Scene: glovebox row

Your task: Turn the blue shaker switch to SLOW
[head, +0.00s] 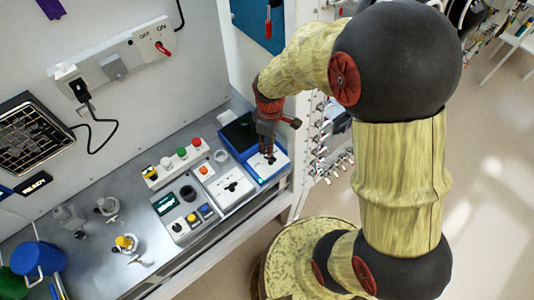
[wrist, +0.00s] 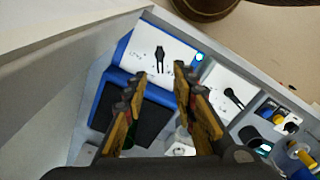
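The blue shaker (head: 256,177) stands at the right end of the bench, with a dark top and a white front panel; it also shows in the wrist view (wrist: 103,102). Its black switch (wrist: 160,57) sits on the white panel, and the small marks around it are too blurred to read. My gripper (head: 267,155) points down over the shaker, and its fingers partly hide the switch in the head view. In the wrist view my gripper (wrist: 163,74) is open and empty, with the switch ahead of the gap between its fingertips, apparently not touched.
Beside the shaker is a white box with a black switch (head: 232,187). Further left are a grey box with coloured buttons (head: 184,220) and a button strip (head: 175,163). A wall power strip (head: 110,68) hangs behind.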

